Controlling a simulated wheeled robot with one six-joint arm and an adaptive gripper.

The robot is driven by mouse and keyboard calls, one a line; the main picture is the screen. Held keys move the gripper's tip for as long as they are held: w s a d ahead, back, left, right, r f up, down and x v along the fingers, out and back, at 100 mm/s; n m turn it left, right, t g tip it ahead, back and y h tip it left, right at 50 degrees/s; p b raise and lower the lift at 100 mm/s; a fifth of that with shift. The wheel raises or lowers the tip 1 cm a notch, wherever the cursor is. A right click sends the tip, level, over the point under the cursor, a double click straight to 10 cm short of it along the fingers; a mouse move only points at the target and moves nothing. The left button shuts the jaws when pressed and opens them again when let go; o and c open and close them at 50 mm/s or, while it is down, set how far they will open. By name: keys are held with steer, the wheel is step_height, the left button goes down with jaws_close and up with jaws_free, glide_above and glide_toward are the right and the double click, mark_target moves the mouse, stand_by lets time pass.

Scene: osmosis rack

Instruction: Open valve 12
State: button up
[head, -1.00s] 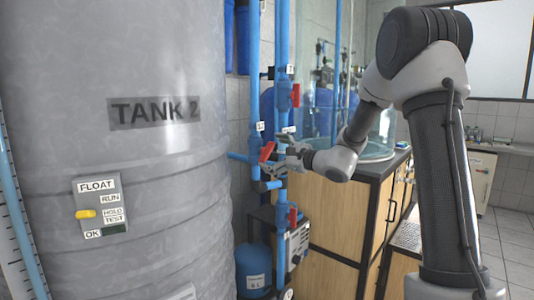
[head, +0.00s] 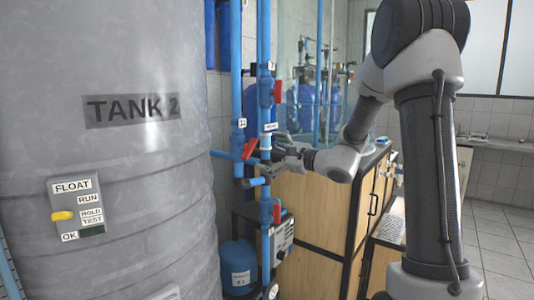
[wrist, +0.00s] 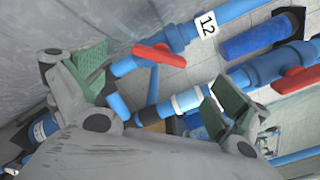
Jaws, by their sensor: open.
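Valve 12 has a red lever handle (head: 250,149) on a blue vertical pipe beside the grey tank, under a white "12" tag (head: 242,123). In the wrist view the red handle (wrist: 158,55) lies across its blue pipe, with the "12" tag (wrist: 206,25) farther along the pipe. My gripper (head: 270,160) is open and empty, just right of the handle in the head view. In the wrist view its green-padded fingers (wrist: 160,88) are spread wide, and the handle shows beyond the gap between them. I see no contact with the handle.
A second blue pipe with red handles (head: 277,92) and (head: 277,213) runs close to the right of valve 12. The tank (head: 120,190) stands close on the left. A wooden cabinet (head: 315,215) is behind my gripper, and a small blue vessel (head: 238,268) stands below.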

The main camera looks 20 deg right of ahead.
mark_target(253, 150)
steer(key=x, duration=0.8)
steer(key=shift+w+a, duration=0.15)
steer(key=shift+w, duration=0.05)
steer(key=c, duration=1)
